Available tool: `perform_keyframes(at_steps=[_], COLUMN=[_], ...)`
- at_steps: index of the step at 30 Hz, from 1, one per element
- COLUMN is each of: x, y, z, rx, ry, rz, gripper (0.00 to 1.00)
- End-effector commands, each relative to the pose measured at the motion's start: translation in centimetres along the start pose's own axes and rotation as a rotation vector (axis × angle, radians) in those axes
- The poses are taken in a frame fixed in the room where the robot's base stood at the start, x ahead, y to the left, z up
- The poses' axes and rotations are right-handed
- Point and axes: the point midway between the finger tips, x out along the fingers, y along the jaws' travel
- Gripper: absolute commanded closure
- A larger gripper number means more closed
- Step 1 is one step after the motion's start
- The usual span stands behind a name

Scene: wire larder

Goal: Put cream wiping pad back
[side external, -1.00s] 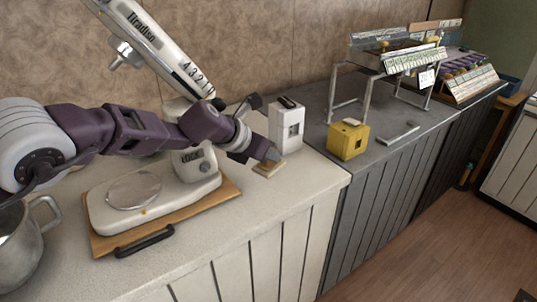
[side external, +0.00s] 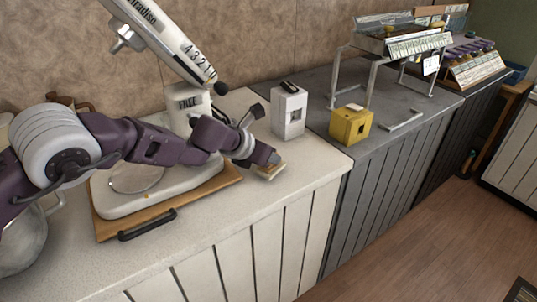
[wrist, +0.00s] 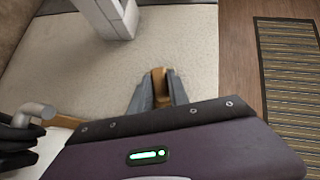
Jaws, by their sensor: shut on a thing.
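The cream wiping pad (side external: 268,173) is a small flat pad with a tan side, low over the pale counter near its front edge. My gripper (side external: 267,164) is shut on it. In the wrist view my gripper (wrist: 159,88) has its two grey fingers on either side of the pad (wrist: 160,80), which shows as a narrow brown and cream piece. The fingers hide most of the pad. I cannot tell whether the pad touches the counter.
A white box (side external: 289,112) stands behind my gripper on the counter, and a yellow box (side external: 351,125) stands on the grey counter to the right. A white machine (side external: 190,105) on a wooden board (side external: 200,200) is at left. Pale counter around the gripper is clear.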

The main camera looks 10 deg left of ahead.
Motion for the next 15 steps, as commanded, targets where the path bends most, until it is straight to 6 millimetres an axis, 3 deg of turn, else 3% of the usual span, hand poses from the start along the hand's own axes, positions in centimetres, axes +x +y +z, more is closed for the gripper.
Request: perform_keyframes(at_steps=[15], x=[0.13], y=[-0.02], z=[-0.37], rx=[0.001], ry=[0.001], rz=[-0.001], gripper=[1.0])
